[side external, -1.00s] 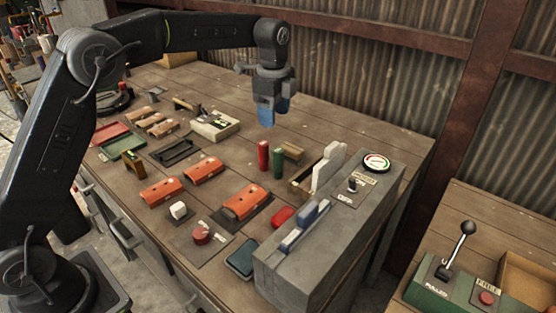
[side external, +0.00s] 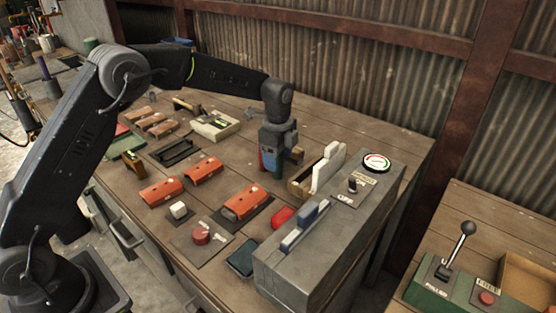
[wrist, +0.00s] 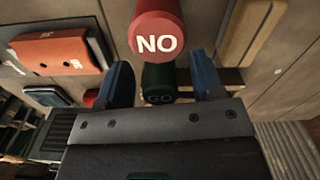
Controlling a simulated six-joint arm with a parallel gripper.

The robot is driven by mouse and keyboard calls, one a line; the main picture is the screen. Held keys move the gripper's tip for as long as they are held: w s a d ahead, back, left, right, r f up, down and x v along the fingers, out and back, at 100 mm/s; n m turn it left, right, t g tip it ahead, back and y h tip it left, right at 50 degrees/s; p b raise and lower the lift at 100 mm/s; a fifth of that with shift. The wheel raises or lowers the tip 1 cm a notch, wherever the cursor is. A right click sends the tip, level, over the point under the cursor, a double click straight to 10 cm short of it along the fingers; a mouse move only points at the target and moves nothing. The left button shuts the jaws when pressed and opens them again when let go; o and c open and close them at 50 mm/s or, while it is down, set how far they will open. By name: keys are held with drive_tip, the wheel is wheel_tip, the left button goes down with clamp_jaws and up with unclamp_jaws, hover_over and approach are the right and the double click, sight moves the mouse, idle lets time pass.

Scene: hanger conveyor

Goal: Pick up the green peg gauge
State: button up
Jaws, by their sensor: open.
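The green peg gauge (wrist: 158,84), marked GO on its end, stands upright between the two blue fingers in the wrist view. My gripper (wrist: 164,84) is open around it, with one finger on each side and visible gaps. A red peg (wrist: 157,33) marked NO stands close beside the green one, outside the fingers. In the side external view my gripper (side external: 271,160) points down over the pegs and largely hides them. A strip of the red peg (side external: 262,158) shows at its left.
A grey box (side external: 320,250) with a dial and switch stands at right. A wooden holder with white plates (side external: 328,168) stands close to my gripper. Orange covers (side external: 245,200) lie in front and to the left. Bare table lies behind my gripper.

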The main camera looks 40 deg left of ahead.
wheel_tip(320, 180, down, 2)
drive_tip(key=shift+f, duration=0.1)
drive_tip(key=c, duration=1)
drive_tip(key=shift+o, duration=0.2)
wheel_tip(320, 180, up, 10)
drive_tip(key=shift+r, duration=0.15)
drive_tip(key=shift+r, duration=0.15)
drive_tip(key=shift+r, duration=0.8)
